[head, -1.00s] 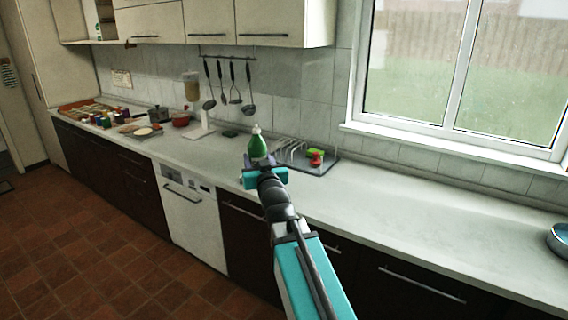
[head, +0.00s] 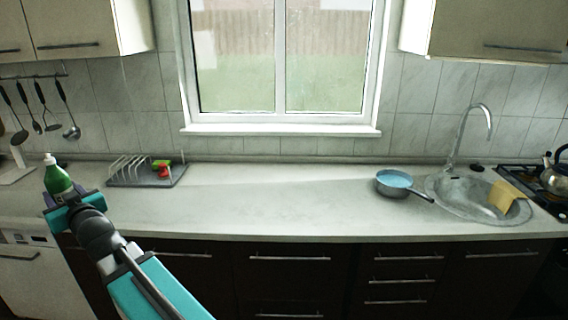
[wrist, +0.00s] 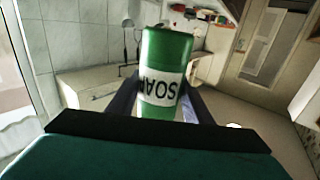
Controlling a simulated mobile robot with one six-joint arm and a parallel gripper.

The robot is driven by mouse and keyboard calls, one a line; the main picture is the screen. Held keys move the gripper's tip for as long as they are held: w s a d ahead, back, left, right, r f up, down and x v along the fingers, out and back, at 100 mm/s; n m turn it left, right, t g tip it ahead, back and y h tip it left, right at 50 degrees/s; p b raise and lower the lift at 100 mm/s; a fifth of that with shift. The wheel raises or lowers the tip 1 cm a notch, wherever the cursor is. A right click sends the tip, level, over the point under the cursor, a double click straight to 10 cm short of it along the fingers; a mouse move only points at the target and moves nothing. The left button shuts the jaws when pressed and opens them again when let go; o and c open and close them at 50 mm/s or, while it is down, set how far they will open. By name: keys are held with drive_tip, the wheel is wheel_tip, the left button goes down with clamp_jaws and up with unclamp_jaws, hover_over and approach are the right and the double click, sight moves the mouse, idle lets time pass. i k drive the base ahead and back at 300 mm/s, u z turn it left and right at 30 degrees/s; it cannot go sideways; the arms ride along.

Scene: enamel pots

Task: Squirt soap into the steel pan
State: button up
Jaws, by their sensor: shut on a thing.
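The green soap bottle (head: 58,179) with a white cap is held upright in my gripper (head: 68,203) at the left of the head view. In the wrist view the soap bottle (wrist: 165,75) shows its white SOAP label upside down, between the two dark fingers, which are shut on it. The steel pan (head: 394,187) stands on the counter right of centre in the head view, with bluish contents and a dark handle pointing right toward the sink. The bottle is far to the left of the pan.
A dish rack (head: 147,174) with red and green items stands on the counter right of my gripper. The sink (head: 466,203) has a tap (head: 471,128) and a yellow cloth (head: 505,196). A kettle (head: 557,172) sits on the stove. The counter between rack and pan is clear.

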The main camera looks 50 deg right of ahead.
sight(390, 183)
drive_tip(key=u, duration=1.65)
drive_tip(key=k, duration=1.45)
